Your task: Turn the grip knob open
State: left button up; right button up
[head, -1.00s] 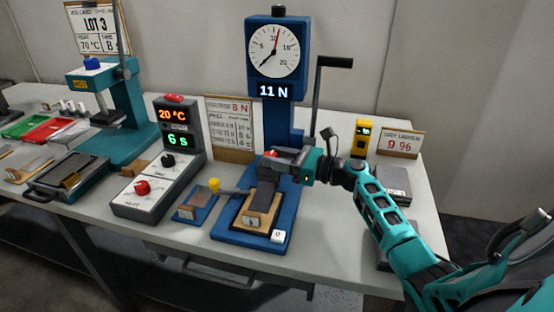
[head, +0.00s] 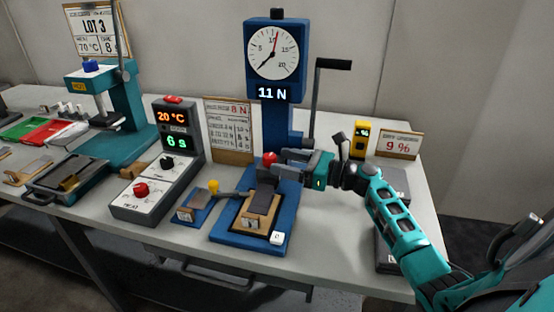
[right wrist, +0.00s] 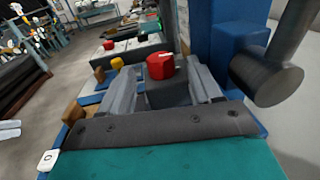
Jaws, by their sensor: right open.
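The red grip knob (head: 269,158) sits on a dark clamp block on the blue force tester (head: 275,65). In the right wrist view the red knob (right wrist: 160,67) has a pale mark on top. My right gripper (head: 282,164) is level with the knob, coming in from the right. In the right wrist view its grey fingers (right wrist: 160,80) are open, one on each side of the knob and its dark block. The tester's display reads 11 N. My left gripper is not in view.
A tall crank handle (head: 317,95) stands just right of the tester. A yellow meter (head: 361,138) and a 9 % sign (head: 398,145) are behind my right arm. A control box (head: 160,165) with a red and a black knob stands left. A yellow-knobbed lever (head: 214,186) lies near.

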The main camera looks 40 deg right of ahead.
jog(key=v, duration=1)
jog(key=shift+f, duration=0.1)
